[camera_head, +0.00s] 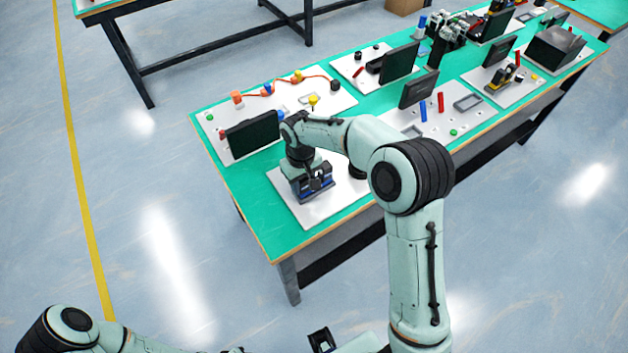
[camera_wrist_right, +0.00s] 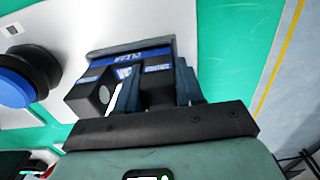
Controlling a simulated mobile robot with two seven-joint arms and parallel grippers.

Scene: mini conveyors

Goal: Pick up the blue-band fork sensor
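In the right wrist view, a dark device with a blue band and white lettering (camera_wrist_right: 122,73) fits the blue-band fork sensor. It has black block-like parts below the band. My right gripper (camera_wrist_right: 157,88) has one dark blue finger between the black blocks and the other at the right. A black block lies between the fingers; I cannot tell whether they press on it. In the head view, my right gripper (camera_head: 318,180) points down at a small blue and dark assembly (camera_head: 313,192) on a white board, partly hiding it.
The white board (camera_head: 340,208) lies near the green table's front left corner (camera_head: 271,248). A black screen (camera_head: 252,135) stands just behind, left of my right arm. A round blue-topped black button (camera_wrist_right: 18,85) is close left in the wrist view. More boards continue rightward.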

